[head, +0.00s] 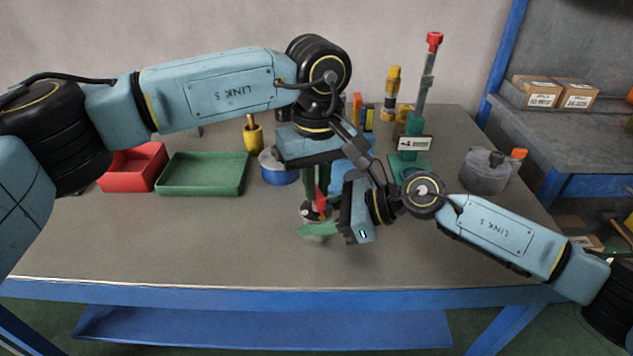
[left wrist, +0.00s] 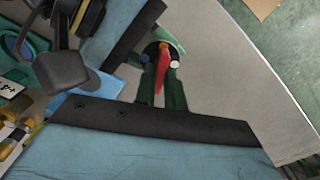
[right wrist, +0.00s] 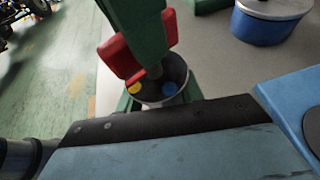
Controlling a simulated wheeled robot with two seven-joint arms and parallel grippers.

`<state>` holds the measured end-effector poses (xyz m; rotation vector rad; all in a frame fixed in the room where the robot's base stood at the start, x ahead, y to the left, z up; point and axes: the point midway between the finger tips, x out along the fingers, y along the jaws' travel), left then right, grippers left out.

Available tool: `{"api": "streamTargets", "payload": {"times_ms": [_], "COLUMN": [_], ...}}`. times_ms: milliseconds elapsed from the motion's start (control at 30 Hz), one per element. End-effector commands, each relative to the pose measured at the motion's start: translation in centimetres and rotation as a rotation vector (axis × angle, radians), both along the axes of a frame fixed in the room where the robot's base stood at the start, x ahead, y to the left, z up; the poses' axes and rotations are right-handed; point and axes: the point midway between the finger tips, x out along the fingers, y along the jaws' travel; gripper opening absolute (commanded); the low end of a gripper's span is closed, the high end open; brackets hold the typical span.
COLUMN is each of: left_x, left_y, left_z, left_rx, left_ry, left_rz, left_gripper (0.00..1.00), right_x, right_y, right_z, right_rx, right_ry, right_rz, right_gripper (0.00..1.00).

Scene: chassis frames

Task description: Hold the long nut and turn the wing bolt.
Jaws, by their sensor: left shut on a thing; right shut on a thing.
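The red wing bolt (head: 321,203) is below my left gripper (head: 315,190), which is shut on it from above; its red wings (right wrist: 129,58) also show in the right wrist view. A short grey shank runs down from the wings towards the dark top of a grey round part, which I take as the long nut (right wrist: 150,96). A yellow and a blue spot show on that dark top. My right gripper (head: 316,229) is shut on this part from the side, with green fingers around it. How deep the shank sits is hidden.
A red tray (head: 133,167) and a green tray (head: 203,174) stand at the left. A blue round container (head: 279,168) is behind my grippers. A green-based stand with a red-topped post (head: 427,80) and a grey container (head: 486,173) are at the right. The front of the bench is clear.

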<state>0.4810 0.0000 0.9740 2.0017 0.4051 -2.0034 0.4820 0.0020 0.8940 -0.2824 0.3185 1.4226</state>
Motion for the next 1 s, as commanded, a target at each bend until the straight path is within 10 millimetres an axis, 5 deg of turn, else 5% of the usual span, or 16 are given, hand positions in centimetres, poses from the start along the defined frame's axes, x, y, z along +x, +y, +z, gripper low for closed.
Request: {"api": "streamTargets", "payload": {"times_ms": [400,433,600,1000], "left_x": [0.1,0.1,0.0,0.1], "left_y": [-0.1,-0.1,-0.1,0.0], "left_z": [0.5,0.5,0.3,1.1], "left_rx": [-0.005,-0.005,-0.004,-0.002], "left_ry": [-0.005,-0.005,-0.004,-0.003], "left_rz": [-0.008,-0.008,-0.007,-0.006], "left_gripper": [0.0,0.12,0.34,0.34], "right_x": [-0.1,-0.1,-0.2,-0.2], "right_y": [-0.2,-0.2,-0.2,-0.1], "right_z": [-0.8,-0.8,-0.7,-0.6], "right_rx": [-0.013,-0.013,-0.012,-0.011], "right_ry": [0.01,0.01,0.009,0.008], "right_rz": [0.0,0.0,0.0,0.003], "right_gripper": [0.06,0.06,0.06,0.06]}}
